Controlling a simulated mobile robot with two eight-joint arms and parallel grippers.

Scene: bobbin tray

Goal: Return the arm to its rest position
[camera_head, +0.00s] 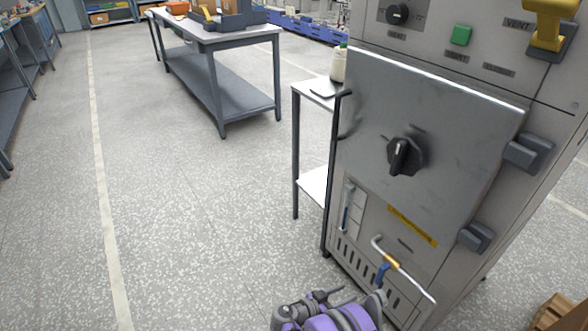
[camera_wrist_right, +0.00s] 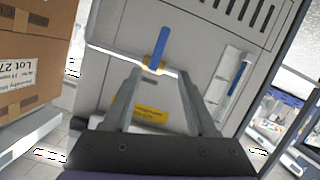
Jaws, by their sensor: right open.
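My right gripper (camera_head: 352,295) is low in the head view, in front of the lower part of a grey cabinet (camera_head: 440,190). Its purple and grey arm is cut off by the bottom edge. In the right wrist view the same gripper (camera_wrist_right: 160,76) is open, its two fingers spread with nothing held. A pipe with a yellow fitting (camera_wrist_right: 154,64) and a blue lever (camera_wrist_right: 157,45) shows beyond the fingertips. I cannot tell the exact gap between them. My left gripper is not in view.
The cabinet has a door with a black knob (camera_head: 403,156). A small side table (camera_head: 311,92) with a white bottle (camera_head: 339,66) stands left of it. A workbench (camera_head: 205,38) is farther back. A cardboard box (camera_wrist_right: 35,60) is close on the wrist view's left. Left floor is clear.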

